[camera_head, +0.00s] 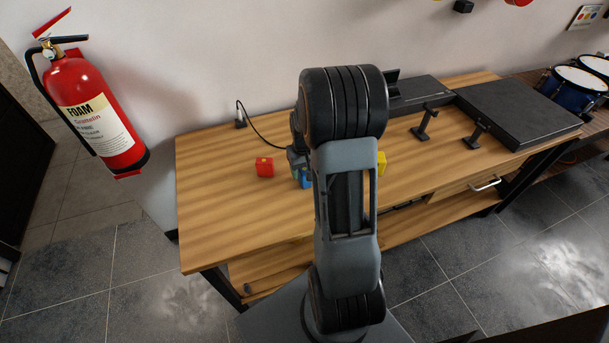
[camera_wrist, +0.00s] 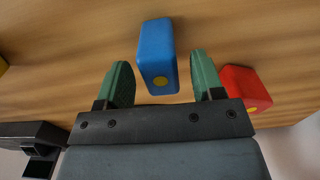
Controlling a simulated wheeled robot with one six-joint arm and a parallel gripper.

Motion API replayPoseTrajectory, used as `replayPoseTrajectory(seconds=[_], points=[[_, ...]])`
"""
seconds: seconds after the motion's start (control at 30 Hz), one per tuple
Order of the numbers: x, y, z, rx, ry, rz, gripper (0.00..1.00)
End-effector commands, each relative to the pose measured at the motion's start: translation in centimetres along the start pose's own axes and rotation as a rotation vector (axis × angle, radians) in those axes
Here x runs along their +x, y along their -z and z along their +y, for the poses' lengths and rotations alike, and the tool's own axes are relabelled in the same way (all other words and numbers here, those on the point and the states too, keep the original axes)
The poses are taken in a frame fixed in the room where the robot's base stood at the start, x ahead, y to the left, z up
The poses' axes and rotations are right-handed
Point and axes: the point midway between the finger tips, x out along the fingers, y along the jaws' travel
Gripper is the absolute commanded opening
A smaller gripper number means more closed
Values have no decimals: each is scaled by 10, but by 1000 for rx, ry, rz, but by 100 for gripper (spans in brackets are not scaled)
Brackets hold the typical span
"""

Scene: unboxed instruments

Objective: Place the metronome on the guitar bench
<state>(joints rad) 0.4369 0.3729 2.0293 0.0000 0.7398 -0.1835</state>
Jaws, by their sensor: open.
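Small blocks stand on the wooden bench (camera_head: 225,215): a red one (camera_head: 265,167), a blue one (camera_head: 306,181) and a yellow one (camera_head: 381,164). The red and blue blocks each show a yellow dot in the wrist view; I cannot tell which block, if any, is the metronome. My gripper (camera_wrist: 162,62) is open, with green fingers on either side of the blue block (camera_wrist: 157,50). Gaps show between both fingers and the block. The red block (camera_wrist: 243,85) lies just outside the right finger. In the head view my arm hides much of the gripper and bench middle.
Black stands (camera_head: 424,124) and a flat black case (camera_head: 518,112) occupy the bench's right part. A black cable (camera_head: 262,130) runs from a wall socket. Blue drums (camera_head: 575,88) stand far right. A red fire extinguisher (camera_head: 92,112) hangs left. The bench's left end is clear.

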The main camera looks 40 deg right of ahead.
Motion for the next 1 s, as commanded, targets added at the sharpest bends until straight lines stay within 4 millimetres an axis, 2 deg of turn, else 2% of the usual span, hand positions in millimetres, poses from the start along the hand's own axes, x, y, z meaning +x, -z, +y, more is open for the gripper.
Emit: replayPoseTrajectory(seconds=[0.1, 0.3, 0.57, 0.67, 0.77, 1.0], points=[[-26, 1, 0, 0, -1, 6, 61], [-60, 1, 0, 0, -1, 4, 61], [-85, -2, -4, -5, -1, 6, 61], [-98, -9, -17, -25, -4, 27, 61], [-115, -26, -41, -58, -6, 64, 61], [-144, -86, -98, -155, 4, 172, 61]])
